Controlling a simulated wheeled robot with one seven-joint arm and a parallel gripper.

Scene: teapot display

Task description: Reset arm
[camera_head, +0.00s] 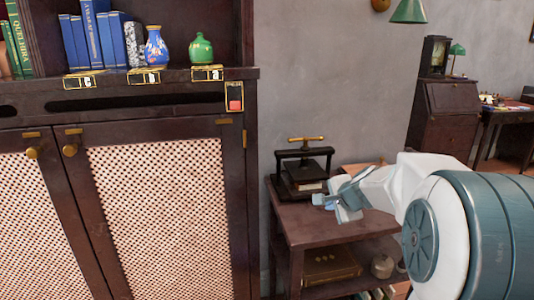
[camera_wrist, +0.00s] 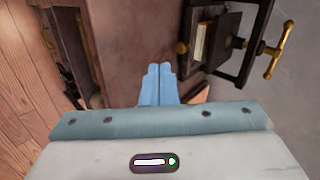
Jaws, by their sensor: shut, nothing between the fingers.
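My gripper (camera_head: 325,202) is at the end of my white and teal arm, on the right of the head view. It is in front of and above the small wooden side table, just right of the black book press. In the wrist view its blue fingers (camera_wrist: 158,84) are together, with nothing between them. My arm reaches in from the right edge of the head view and hides part of the table behind it.
The book press (camera_head: 303,168) stands on the side table (camera_head: 318,222). A dark cabinet (camera_head: 160,200) fills the left, with books, a blue vase (camera_head: 156,47) and a green vase (camera_head: 201,49) on its shelf. A desk (camera_head: 440,120) stands far right.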

